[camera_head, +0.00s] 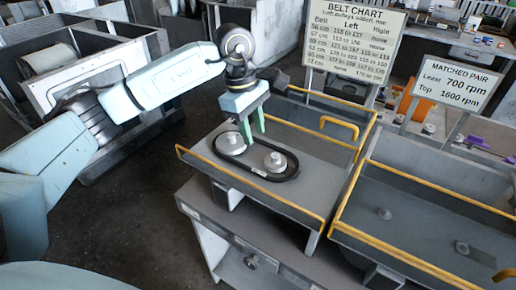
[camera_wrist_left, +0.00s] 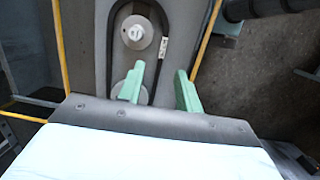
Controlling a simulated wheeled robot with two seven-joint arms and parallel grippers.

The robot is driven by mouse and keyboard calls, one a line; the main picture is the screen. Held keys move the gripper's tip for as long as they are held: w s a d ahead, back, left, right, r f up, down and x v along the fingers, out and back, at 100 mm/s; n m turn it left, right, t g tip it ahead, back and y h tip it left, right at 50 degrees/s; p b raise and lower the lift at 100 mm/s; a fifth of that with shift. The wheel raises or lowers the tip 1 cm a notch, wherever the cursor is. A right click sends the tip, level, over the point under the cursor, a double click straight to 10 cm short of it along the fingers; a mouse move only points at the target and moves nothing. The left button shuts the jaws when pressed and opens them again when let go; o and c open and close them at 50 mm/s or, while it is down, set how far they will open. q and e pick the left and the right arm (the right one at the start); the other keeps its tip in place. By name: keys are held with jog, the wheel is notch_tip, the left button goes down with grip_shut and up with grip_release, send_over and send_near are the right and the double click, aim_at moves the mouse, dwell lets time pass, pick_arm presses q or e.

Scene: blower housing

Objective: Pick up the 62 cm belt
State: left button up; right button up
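A black belt (camera_head: 283,177) is looped around two pale pulleys, one at the left (camera_head: 230,143) and one at the right (camera_head: 275,162), in the left grey tray. A small white label shows on the belt; its size is not readable. The belt also shows in the left wrist view (camera_wrist_left: 165,48), around a pulley (camera_wrist_left: 137,32); the second pulley is partly hidden by a finger. My left gripper (camera_head: 253,134) points down over the belt with green fingers apart. In the left wrist view its fingers (camera_wrist_left: 160,82) appear on either side of one belt run. My right gripper is out of view.
The left tray has yellow rails (camera_head: 250,190) and a yellow handle (camera_head: 340,127). A second yellow-railed tray (camera_head: 425,215) at right holds small pegs.

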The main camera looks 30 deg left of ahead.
pick_arm(q)
jog(key=a+y, duration=0.2)
jog(key=a, duration=0.3)
jog(key=p, duration=0.1)
send_over(237, 162)
notch_tip(237, 162, down, 6)
jog(key=shift+w+d+r, duration=0.1)
notch_tip(237, 162, down, 5)
jog(key=shift+r+p, duration=0.15)
jog(key=shift+p, duration=0.55)
jog(key=shift+f, duration=0.5)
grip_shut()
